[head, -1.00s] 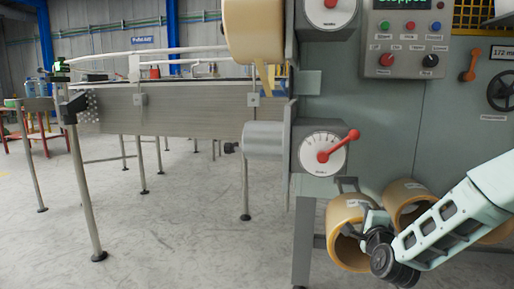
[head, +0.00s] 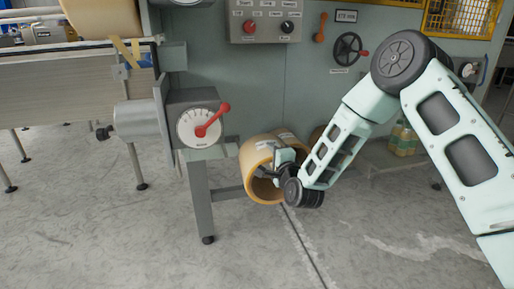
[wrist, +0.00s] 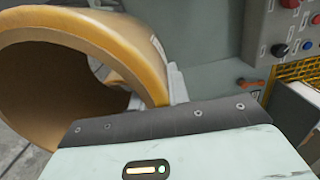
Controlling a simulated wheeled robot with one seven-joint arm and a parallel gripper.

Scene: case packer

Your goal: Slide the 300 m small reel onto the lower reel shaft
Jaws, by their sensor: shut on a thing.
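The small reel (head: 248,172) is a yellow-tan roll with a wide open core, low beside the machine in the head view. My gripper (head: 281,160) is shut on its wall at the right side of the open end. The reel fills the upper left of the wrist view (wrist: 135,42), with a pale finger (wrist: 177,85) against its wall. The lower reel shaft (head: 137,118) is a grey cylinder sticking out left of the dial with the red lever. It is bare, up and left of the reel. I cannot tell whether the reel touches the floor.
A larger roll (head: 100,17) sits above the lower shaft. A machine leg (head: 200,198) stands between shaft and reel. The floor in front (head: 120,240) is clear. Bottles (head: 403,138) stand at right.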

